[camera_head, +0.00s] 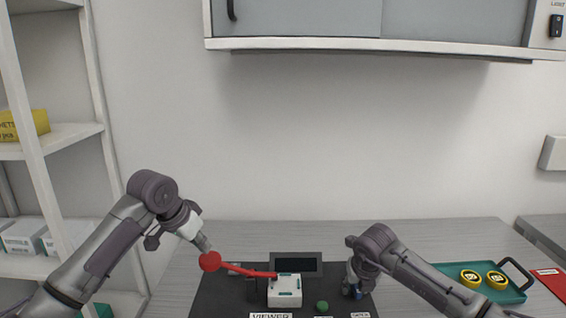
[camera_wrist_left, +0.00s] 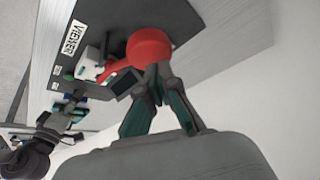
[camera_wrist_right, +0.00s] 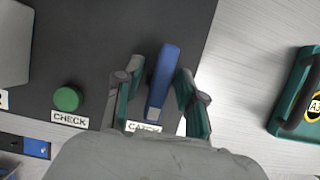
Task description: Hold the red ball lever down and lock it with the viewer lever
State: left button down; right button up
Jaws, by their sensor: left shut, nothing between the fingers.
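The red ball (camera_head: 210,261) sits at the end of a curved red lever (camera_head: 245,270) that rises from the white box on the black base. It also shows in the left wrist view (camera_wrist_left: 150,48). My left gripper (camera_head: 205,247) is shut, its fingertips against or just above the ball, with nothing between them. A blue lever (camera_wrist_right: 163,80) stands near the base's right edge, by a label whose partly hidden text looks like CATCH. My right gripper (camera_wrist_right: 154,82) is open, one finger on each side of the blue lever. The VIEWER label (camera_head: 270,315) is at the base's front.
A green button (camera_wrist_right: 67,99) with a CHECK label lies left of the blue lever. A dark screen (camera_head: 295,262) stands behind the white box (camera_head: 285,291). A green tray (camera_head: 505,296) with yellow rolls is at right. A shelf (camera_head: 60,140) stands at left.

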pick_arm(q)
jog(key=shift+f, duration=0.15)
jog(key=shift+a+f, duration=0.2)
jog(key=shift+f, duration=1.75)
jog(key=shift+a+f, duration=0.15)
jog(key=shift+f, duration=1.9)
pick_arm(e)
jog(key=shift+c, duration=0.2)
jog(key=c, duration=0.6)
jog(key=n+y, duration=0.1)
jog(key=n, duration=0.3)
jog(key=shift+y, duration=0.4)
jog(key=shift+n, duration=0.4)
